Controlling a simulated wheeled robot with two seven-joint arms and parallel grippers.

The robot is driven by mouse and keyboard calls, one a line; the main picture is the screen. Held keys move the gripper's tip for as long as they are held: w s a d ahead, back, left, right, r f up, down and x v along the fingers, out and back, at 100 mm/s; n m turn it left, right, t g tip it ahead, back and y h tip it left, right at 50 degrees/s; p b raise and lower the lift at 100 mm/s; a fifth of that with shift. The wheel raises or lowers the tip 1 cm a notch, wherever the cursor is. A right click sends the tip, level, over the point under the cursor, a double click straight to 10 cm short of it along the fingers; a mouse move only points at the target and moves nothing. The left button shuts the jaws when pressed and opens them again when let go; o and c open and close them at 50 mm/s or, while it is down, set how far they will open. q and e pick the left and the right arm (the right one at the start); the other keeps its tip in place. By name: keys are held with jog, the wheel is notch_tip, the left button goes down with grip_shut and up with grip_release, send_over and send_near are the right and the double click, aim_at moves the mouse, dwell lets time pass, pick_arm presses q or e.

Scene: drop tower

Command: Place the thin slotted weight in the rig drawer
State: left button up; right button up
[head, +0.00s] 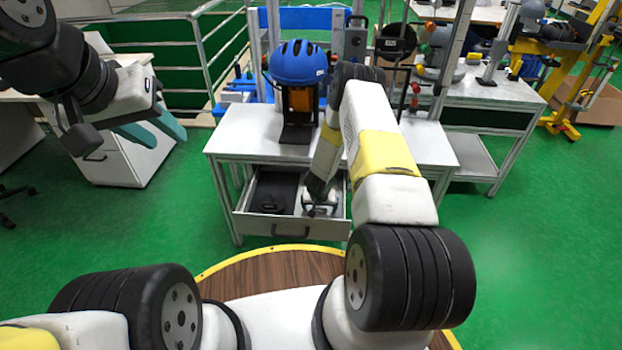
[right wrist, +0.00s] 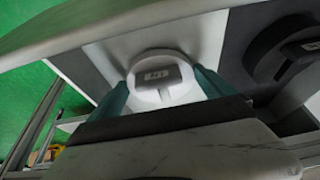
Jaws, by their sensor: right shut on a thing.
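The rig drawer (head: 250,222) is pulled out under the white table. My right gripper (head: 318,207) reaches down into its right part. In the right wrist view, its two teal fingers (right wrist: 160,92) are shut on a pale round slotted weight (right wrist: 148,97) with a dark grey labelled block on top. The weight is inside the drawer, next to a wall; I cannot tell whether it touches the floor. My left gripper (head: 153,130) is raised at the left, open and empty, with its teal fingers apart.
A dark round weight (right wrist: 268,45) lies in the drawer's black-lined left part (head: 275,188). A blue helmet (head: 298,62) sits on a stand on the table (head: 240,130). A white cabinet (head: 125,160) stands at the left. Green floor (head: 540,240) is clear at the right.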

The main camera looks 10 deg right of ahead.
jog(key=shift+w+f, duration=0.1)
jog(key=shift+f, duration=0.25)
jog(key=shift+f, duration=0.15)
jog(key=o, duration=1.8)
jog(key=shift+c, duration=0.2)
